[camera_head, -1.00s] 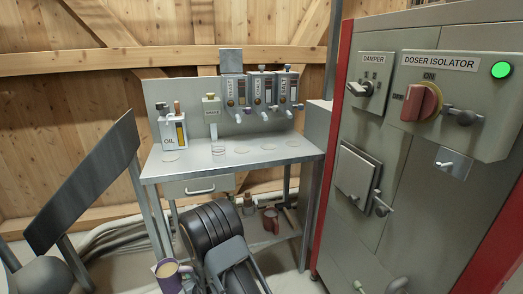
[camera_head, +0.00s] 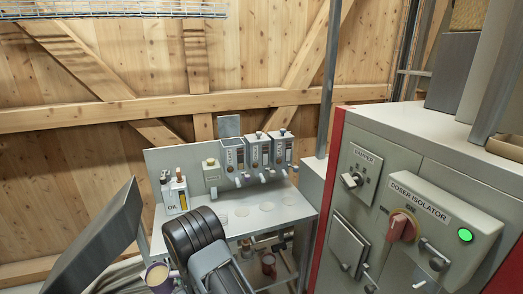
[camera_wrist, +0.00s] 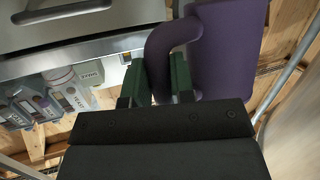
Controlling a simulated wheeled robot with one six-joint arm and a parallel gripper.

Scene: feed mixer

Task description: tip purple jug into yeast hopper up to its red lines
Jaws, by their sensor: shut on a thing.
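The purple jug (camera_head: 158,277) is at the lower left of the head view, upright, with pale tan contents showing at its mouth. In the wrist view its purple wall (camera_wrist: 222,45) fills the upper right. My gripper (camera_wrist: 157,82) is shut on the jug's handle, green fingers on either side of it. In the head view my arm hides most of my gripper. Three grey hoppers stand at the back of the bench; the left one seems to be the yeast hopper (camera_head: 234,159), and a label like YEAST shows in the wrist view (camera_wrist: 69,95).
A red container (camera_head: 268,264) stands below. The grey cabinet (camera_head: 400,150) bounds the right, and a dark grey panel (camera_head: 97,235) the left.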

